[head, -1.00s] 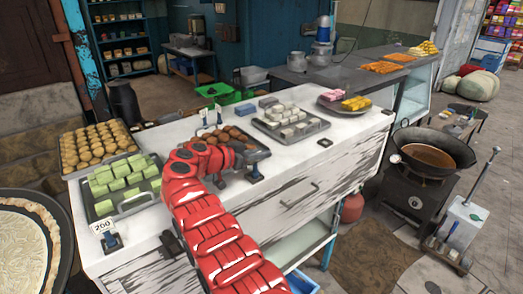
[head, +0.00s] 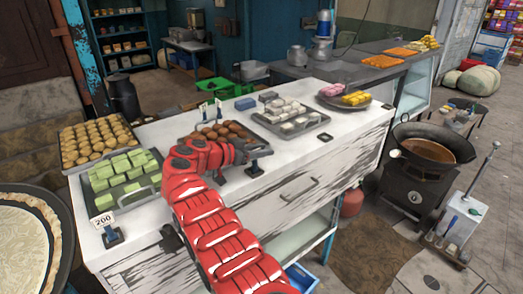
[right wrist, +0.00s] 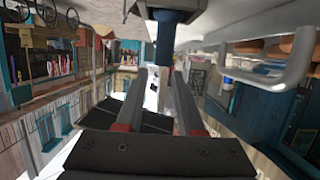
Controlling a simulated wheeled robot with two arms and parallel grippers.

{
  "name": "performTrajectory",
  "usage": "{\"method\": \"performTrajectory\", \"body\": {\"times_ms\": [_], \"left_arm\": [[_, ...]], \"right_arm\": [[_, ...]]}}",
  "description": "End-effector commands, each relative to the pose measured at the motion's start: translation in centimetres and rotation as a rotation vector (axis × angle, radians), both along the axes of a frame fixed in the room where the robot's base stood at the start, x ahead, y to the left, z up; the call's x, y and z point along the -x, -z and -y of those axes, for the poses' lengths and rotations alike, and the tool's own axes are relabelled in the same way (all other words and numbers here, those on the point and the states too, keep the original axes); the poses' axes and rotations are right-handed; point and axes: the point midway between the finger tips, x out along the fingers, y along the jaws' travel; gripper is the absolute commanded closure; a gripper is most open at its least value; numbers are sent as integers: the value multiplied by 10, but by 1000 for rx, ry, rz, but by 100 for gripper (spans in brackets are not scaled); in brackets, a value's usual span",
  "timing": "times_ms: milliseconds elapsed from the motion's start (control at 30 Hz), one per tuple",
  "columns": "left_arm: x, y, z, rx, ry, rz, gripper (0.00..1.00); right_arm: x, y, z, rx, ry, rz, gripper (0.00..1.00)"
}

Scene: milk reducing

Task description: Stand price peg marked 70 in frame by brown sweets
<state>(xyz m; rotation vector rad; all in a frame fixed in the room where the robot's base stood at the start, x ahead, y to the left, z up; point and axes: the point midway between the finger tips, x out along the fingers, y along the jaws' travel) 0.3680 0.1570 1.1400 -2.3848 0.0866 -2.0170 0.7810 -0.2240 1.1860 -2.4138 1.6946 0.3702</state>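The brown sweets (head: 215,131) lie on a tray in the middle of the white counter. A small blue stand (head: 254,171) is at the counter's front, beside that tray. My right gripper (head: 259,152) is just above this stand. I cannot tell whether the fingers touch the post. No number 70 is readable. A peg marked 200 (head: 103,220) stands at the front left. My left gripper is out of view.
Green sweets (head: 122,170) and round yellow-brown sweets (head: 92,140) fill trays at the left. White sweets (head: 290,112) are on a tray right of the brown ones. Two small white tags (head: 211,105) stand behind the brown sweets. The counter's right front (head: 345,140) is mostly clear.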

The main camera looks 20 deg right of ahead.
Motion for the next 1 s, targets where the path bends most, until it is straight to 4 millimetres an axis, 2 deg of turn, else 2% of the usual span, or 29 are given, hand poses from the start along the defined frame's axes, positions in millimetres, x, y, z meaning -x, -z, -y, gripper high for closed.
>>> {"method": "performTrajectory", "body": {"times_ms": [167,433,500,700,1000], "left_arm": [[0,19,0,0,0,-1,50],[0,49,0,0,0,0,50],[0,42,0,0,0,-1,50],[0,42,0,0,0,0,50],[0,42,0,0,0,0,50]], "right_arm": [[9,-2,-28,0,-5,4,63],[31,-25,-89,1,-5,2,63],[33,-32,-94,-1,-3,0,63],[37,-35,-105,0,-4,1,63],[38,-35,-107,1,-2,1,63]]}}
